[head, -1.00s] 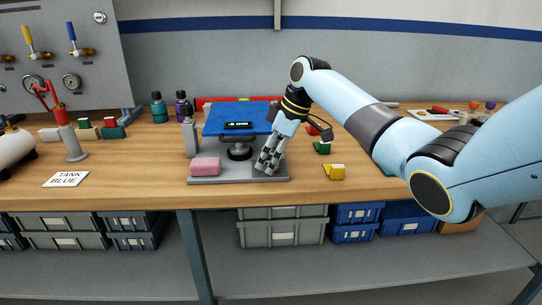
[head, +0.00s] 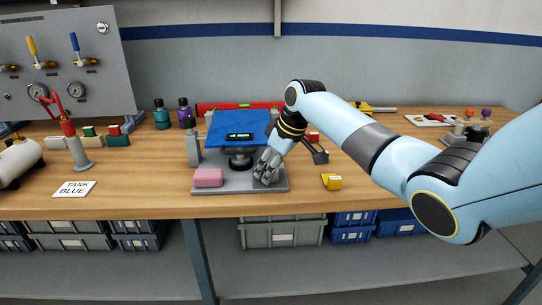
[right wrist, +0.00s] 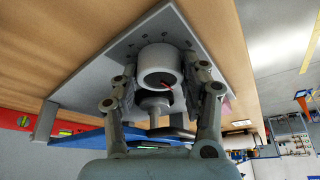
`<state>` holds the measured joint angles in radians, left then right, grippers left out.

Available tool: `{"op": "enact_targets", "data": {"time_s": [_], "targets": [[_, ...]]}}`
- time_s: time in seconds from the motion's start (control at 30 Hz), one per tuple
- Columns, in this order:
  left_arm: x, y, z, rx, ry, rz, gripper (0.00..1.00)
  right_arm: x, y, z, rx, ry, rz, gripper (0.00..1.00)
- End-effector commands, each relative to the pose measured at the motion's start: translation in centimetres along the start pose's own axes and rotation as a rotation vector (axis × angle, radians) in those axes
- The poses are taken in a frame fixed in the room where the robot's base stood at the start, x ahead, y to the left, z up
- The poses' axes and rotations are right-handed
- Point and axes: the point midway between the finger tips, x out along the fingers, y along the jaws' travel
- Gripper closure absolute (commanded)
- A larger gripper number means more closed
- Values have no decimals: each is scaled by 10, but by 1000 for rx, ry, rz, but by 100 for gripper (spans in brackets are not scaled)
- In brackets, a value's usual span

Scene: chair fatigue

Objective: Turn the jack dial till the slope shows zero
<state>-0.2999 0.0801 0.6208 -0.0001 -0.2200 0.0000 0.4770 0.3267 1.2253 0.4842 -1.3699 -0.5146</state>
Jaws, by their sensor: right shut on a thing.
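A blue platform (head: 222,127) stands on a dark jack post (head: 239,160) over a grey base plate (head: 230,186). A small black display (head: 239,137) with green characters sits at the platform's front edge; its characters are too small to read. My right gripper (head: 266,170) is low over the right part of the plate. In the right wrist view, my right gripper (right wrist: 160,80) is shut on a round grey dial (right wrist: 158,62) with a red mark, a finger at each side. The dial is hidden behind the fingers in the head view. My left gripper is not in view.
A yellow block (head: 331,181) is to the right. A red level (head: 225,107) lies behind the platform. The bench front is mostly clear.

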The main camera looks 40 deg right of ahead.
Motion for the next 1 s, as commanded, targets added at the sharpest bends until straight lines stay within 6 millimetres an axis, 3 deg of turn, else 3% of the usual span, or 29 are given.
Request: {"op": "enact_targets", "data": {"time_s": [0.03,0.1,0.5,1.0], "targets": [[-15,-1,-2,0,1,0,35,-7,-2,-3,38,-1,14,88],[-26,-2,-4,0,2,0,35,-7,-2,-3,100,-2,40,88],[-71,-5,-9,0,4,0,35,-4,-3,-3,450,0,186,88],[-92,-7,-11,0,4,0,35,-1,-3,-3,783,2,325,88]]}}
